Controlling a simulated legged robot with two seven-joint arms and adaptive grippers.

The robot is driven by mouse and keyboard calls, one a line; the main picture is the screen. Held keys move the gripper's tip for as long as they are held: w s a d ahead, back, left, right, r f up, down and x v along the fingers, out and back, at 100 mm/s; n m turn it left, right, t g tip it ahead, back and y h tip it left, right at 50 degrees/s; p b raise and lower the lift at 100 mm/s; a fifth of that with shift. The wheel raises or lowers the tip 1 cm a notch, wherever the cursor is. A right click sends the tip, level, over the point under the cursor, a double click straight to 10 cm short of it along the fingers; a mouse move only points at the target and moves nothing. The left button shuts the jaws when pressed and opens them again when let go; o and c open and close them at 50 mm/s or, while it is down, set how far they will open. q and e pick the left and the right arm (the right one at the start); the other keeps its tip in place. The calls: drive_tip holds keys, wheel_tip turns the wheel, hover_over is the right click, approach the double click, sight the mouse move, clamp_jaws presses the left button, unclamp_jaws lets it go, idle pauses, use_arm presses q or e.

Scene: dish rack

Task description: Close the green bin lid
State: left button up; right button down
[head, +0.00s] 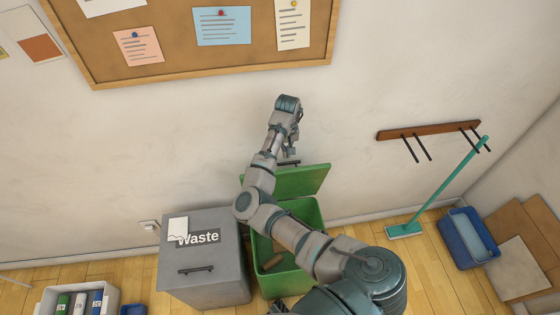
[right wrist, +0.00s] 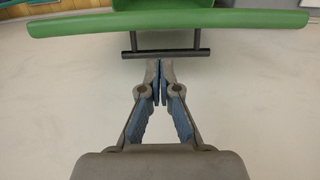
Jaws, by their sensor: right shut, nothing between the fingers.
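The green bin (head: 315,222) stands on the floor beside the grey waste bin, with some brownish items inside. Its green lid (head: 308,180) is raised open, tilted up toward the wall. A dark bar handle (head: 289,163) sticks out from the lid. My right arm reaches over the bin, and my right gripper (head: 292,150) is behind the lid, by the handle. In the right wrist view my gripper (right wrist: 160,64) is shut and empty, its fingertips close to the handle (right wrist: 185,52) below the lid's edge (right wrist: 230,18). Contact is unclear. My left gripper is not in view.
The grey waste bin (head: 200,270) is closed, left of the green bin. A wall rack (head: 430,131), a teal broom (head: 450,185) and a blue bin (head: 465,240) are on the right. A cork board (head: 180,60) hangs above. The wall is close behind the lid.

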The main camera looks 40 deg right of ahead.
sight(283, 181)
drive_tip(key=f, duration=1)
drive_tip(key=shift+d+f, duration=0.1)
drive_tip(key=shift+d, duration=0.2)
drive_tip(key=shift+a, duration=0.3)
